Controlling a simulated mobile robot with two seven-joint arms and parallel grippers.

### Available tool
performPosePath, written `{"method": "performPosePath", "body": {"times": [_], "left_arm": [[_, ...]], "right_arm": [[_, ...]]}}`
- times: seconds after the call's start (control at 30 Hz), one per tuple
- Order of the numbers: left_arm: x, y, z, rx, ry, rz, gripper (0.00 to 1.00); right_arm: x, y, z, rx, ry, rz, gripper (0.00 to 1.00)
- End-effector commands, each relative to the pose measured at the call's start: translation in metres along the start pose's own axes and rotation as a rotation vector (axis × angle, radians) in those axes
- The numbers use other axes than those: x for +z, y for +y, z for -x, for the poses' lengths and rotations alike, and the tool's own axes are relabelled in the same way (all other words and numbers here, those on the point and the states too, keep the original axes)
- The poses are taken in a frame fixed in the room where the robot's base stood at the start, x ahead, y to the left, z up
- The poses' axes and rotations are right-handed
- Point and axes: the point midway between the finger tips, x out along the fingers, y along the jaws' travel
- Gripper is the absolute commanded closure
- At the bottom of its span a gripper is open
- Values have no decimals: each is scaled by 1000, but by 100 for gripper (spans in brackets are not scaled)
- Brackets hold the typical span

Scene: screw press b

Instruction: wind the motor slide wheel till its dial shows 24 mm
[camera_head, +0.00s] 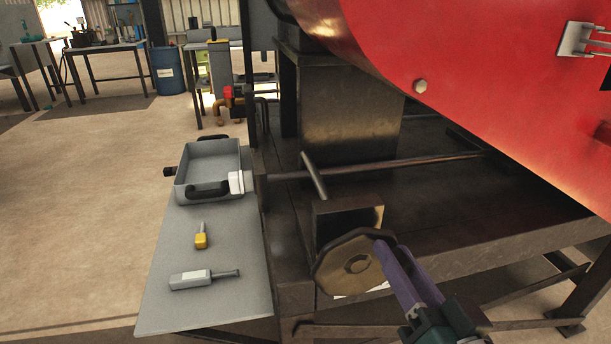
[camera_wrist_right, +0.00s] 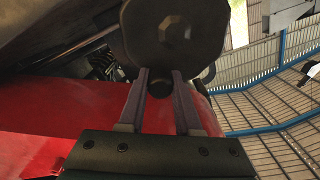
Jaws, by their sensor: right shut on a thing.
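The slide wheel (camera_head: 357,266) is a dark faceted disc with a raised hub. It stands at the front of a block (camera_head: 345,222) on the dark machine bench. My right gripper (camera_head: 383,248) reaches the wheel's right edge from the lower right. In the right wrist view the wheel (camera_wrist_right: 172,25) fills the top middle. There my right gripper (camera_wrist_right: 160,80) has a finger on each side of the wheel's small round dark handle (camera_wrist_right: 161,89), shut on it. A white sliver shows below the wheel. I see no dial reading. My left gripper is not in view.
A large red cover (camera_head: 500,90) hangs over the bench at upper right. A long rod (camera_head: 400,164) runs behind the block. Left of it, a grey side table (camera_head: 165,270) carries a grey tray (camera_head: 214,150), a yellow-ended tool (camera_head: 201,239) and a grey-handled tool (camera_head: 192,279).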

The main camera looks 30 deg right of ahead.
Motion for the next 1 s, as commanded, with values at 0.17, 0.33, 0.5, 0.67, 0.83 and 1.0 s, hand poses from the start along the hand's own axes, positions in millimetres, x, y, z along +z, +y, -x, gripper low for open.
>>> {"method": "performPosePath", "body": {"times": [0.17, 0.33, 0.5, 0.67, 0.83, 1.0], "left_arm": [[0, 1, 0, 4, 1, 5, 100], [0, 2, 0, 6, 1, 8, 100], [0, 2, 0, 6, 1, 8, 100], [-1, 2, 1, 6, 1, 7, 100], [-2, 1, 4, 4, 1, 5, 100], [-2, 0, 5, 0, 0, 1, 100]], "right_arm": [[0, 0, 0, 0, 0, -1, 54], [0, 0, 0, 0, 0, -1, 38], [0, 0, 0, 0, 0, -1, 38], [0, 0, 9, 1, -3, -1, 38], [1, 0, 40, 2, -5, -1, 38], [0, 0, 74, 2, -3, -1, 38]]}}
